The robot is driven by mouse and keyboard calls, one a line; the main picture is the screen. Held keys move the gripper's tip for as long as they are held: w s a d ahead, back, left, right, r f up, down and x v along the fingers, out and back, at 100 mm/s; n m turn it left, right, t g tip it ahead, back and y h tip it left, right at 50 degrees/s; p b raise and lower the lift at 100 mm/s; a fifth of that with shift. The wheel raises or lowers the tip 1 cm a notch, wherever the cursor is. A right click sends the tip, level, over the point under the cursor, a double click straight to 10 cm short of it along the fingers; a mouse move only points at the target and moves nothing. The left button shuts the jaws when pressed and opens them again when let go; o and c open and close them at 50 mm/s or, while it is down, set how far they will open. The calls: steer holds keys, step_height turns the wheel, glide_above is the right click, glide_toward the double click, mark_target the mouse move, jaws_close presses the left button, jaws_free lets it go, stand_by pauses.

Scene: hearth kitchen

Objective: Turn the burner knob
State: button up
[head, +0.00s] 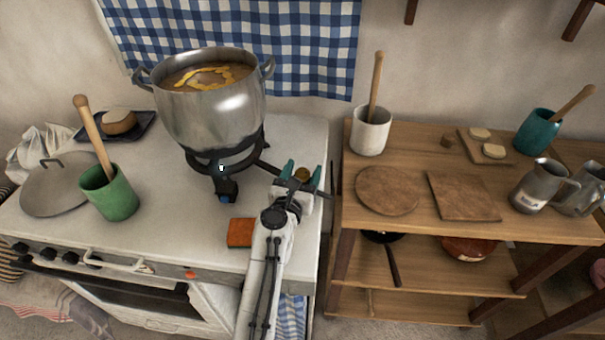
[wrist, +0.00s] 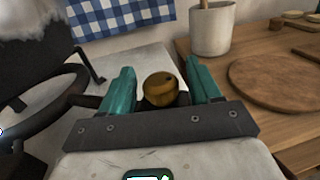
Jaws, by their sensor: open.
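A round brass knob (head: 302,174) is at the right side of the stove top, near the end of the dark pipe of the burner (head: 226,160). In the wrist view the brass knob (wrist: 160,89) shows between the two teal fingers, with a narrow gap on each side. My gripper (head: 302,171) is open around it. In the wrist view my gripper (wrist: 161,72) holds nothing. The lower part of the knob is hidden behind the gripper's dark palm bar. A large metal pot (head: 212,115) of soup stands on the burner.
An orange-brown sponge-like block (head: 240,232) lies beside my arm. A green cup (head: 110,195) with a wooden pestle and a pan lid (head: 58,190) stand at left. A wooden shelf (head: 420,225) with a white mug (head: 371,133) and boards is close at right.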

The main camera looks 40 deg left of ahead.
steer(key=shift+c, duration=0.4)
steer(key=c, duration=0.9)
